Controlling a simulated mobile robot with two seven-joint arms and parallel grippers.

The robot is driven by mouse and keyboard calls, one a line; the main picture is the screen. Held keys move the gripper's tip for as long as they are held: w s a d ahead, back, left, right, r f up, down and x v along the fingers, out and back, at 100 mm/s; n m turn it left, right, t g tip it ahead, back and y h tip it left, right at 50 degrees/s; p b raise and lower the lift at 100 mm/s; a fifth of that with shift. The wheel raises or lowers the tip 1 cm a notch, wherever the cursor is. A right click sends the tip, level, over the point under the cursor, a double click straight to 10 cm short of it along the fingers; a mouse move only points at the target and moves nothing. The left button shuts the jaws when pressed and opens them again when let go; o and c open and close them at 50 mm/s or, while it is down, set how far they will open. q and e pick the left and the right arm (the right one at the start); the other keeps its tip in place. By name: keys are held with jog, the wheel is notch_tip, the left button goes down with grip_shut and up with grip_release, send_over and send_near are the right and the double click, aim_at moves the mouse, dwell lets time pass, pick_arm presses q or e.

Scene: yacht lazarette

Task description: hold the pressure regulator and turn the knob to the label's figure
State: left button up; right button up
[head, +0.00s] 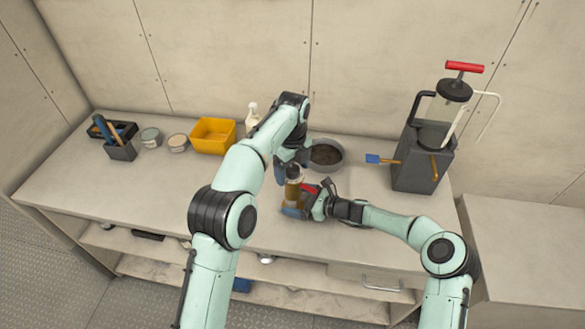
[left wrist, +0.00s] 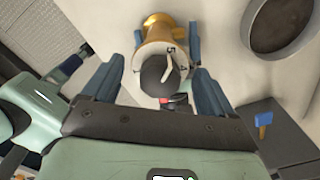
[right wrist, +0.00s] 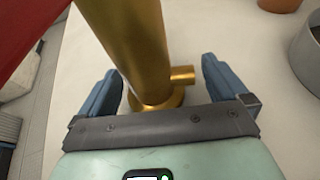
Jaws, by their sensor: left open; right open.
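The pressure regulator (head: 292,191) is a brass cylinder standing upright near the front middle of the bench. In the left wrist view its dark round knob (left wrist: 157,75) has a pale pointer, with a figure like 5 beside it. My left gripper (head: 289,168) is above it, open, with its fingers on either side of the knob. My right gripper (head: 298,208) is low at the regulator, open; in the right wrist view the brass body (right wrist: 133,45) and a short side port (right wrist: 182,75) lie between its fingers. The label cannot be read here.
A grey round pan (head: 339,158) is behind the regulator. A yellow bin (head: 213,148), small tubs (head: 151,137) and tool holder (head: 120,150) are left. The front-left bench is clear.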

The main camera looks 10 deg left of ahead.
jog(key=c, duration=0.7)
jog(key=o, duration=0.7)
jog(key=shift+d, duration=0.15)
jog(key=shift+s+d+r, duration=0.25)
jog(key=shift+d, duration=0.35)
jog(key=shift+a, duration=0.2)
jog(key=shift+w+a+f, duration=0.2)
jog(key=shift+w+a, duration=0.05)
jog(key=shift+a, duration=0.25)
